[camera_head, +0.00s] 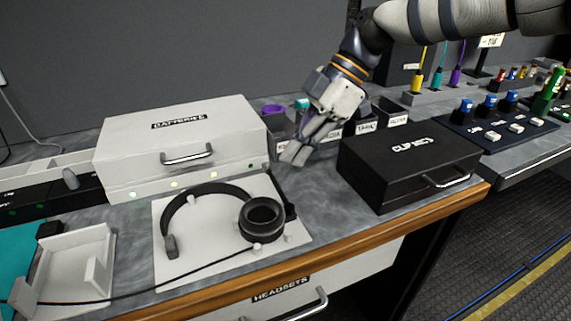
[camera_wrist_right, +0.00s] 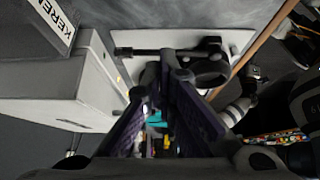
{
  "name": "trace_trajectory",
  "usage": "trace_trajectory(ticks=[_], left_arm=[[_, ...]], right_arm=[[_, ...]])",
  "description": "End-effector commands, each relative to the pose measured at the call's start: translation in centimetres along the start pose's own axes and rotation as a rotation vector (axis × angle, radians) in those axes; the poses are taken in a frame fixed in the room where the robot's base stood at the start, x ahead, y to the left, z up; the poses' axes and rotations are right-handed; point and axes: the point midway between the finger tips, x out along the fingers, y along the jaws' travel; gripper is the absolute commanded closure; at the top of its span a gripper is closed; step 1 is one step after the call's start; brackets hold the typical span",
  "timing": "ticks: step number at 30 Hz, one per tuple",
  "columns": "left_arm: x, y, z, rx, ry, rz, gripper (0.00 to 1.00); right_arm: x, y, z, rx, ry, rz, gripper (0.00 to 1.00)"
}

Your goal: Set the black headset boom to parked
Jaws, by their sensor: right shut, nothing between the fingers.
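The black headset (camera_head: 205,190) lies on a white board (camera_head: 175,268) on the grey counter. Its round ear cup (camera_head: 262,218) is at the right, and the headband curves left to a small pad. A thin dark bar, apparently the boom (camera_head: 283,197), runs along the cup's upper right side; its exact setting cannot be told. My right gripper (camera_head: 296,152) is shut and empty, above and behind the cup, apparently apart from it. In the right wrist view its fingers (camera_wrist_right: 174,72) meet in front of the headset, whose cup (camera_wrist_right: 210,72) is partly hidden. My left gripper is not in view.
A white batteries case (camera_head: 225,130) stands behind the board and a black case (camera_head: 405,185) to its right. Small bins (camera_head: 396,121) stand behind my gripper. A white tray (camera_head: 75,285) is at the left, with a cable crossing the board. Bare counter lies between board and black case.

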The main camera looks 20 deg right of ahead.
Motion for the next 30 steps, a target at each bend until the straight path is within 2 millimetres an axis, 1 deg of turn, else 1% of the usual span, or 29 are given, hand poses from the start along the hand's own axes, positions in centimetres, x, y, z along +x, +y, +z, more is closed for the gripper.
trace_trajectory(ticks=[3, 6, 8, 12, 19, 25, 30], left_arm=[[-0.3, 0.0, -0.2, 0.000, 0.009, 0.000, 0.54], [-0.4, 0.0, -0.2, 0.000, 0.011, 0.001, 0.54], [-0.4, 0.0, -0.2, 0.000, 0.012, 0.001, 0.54], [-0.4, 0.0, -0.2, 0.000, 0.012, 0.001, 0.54], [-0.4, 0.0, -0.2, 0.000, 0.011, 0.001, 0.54], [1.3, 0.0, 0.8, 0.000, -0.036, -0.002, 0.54], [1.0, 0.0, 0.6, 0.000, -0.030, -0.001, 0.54]], right_arm=[[1.9, -0.1, -0.1, -0.002, 0.000, 0.000, 1.00], [3.0, 0.0, -0.1, -0.002, 0.000, 0.001, 1.00], [3.4, 0.0, -0.1, -0.002, 0.000, 0.001, 1.00], [3.8, 0.0, -0.1, -0.002, 0.000, 0.003, 1.00], [3.8, 0.0, 0.0, -0.002, 0.000, 0.001, 1.00], [5.6, 0.2, -0.2, -0.079, 0.001, -0.063, 1.00], [5.3, 0.0, -0.4, -0.085, -0.001, -0.064, 1.00]])
